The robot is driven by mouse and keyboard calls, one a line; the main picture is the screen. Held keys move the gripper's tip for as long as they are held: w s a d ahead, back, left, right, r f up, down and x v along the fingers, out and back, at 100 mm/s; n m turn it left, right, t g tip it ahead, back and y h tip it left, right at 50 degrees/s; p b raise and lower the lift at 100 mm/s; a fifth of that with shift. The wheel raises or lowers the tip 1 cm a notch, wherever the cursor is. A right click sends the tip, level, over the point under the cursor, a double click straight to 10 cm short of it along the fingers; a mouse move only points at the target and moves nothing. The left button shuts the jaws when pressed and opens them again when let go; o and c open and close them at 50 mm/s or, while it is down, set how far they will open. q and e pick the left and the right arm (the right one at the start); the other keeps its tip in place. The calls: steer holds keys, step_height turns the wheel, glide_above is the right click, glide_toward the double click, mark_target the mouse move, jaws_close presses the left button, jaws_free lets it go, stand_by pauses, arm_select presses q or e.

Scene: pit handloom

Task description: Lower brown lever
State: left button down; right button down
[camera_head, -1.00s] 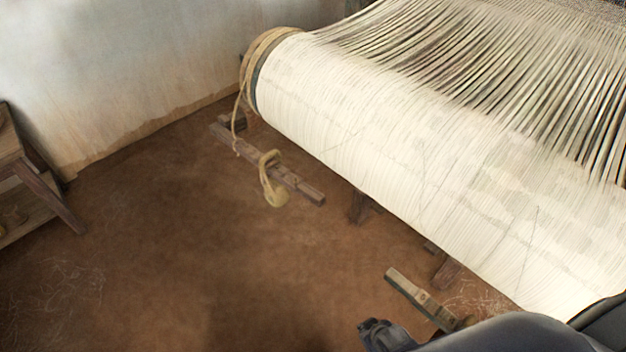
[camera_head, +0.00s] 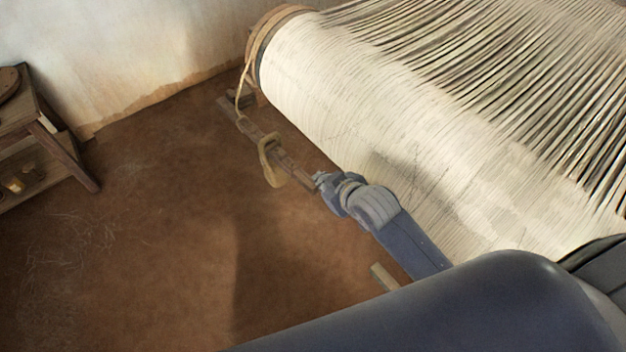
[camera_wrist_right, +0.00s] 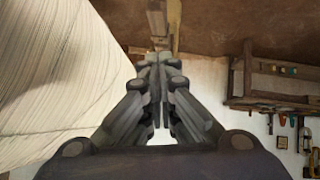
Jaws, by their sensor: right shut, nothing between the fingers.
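The brown wooden lever (camera_head: 288,168) sticks out from below the left end of the cloth beam, low over the floor. A rope loop (camera_head: 267,160) hangs around it. My right gripper (camera_head: 320,181) is shut and empty at the lever's near end; I cannot tell whether it touches the wood. In the right wrist view, the closed fingertips (camera_wrist_right: 158,60) point at a wooden piece (camera_wrist_right: 157,25), which looks like the lever's end. My left gripper is not in view.
The wide white warp roll (camera_head: 350,95) lies close beside my right arm. A shorter wooden piece (camera_head: 383,276) shows below that arm. A wooden bench (camera_head: 60,150) stands at the left by the wall. The earth floor (camera_head: 170,230) between is clear.

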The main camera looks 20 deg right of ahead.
glide_above(313, 192)
step_height(313, 192, down, 6)
steer(key=shift+f, duration=1.9)
steer(key=shift+f, duration=0.1)
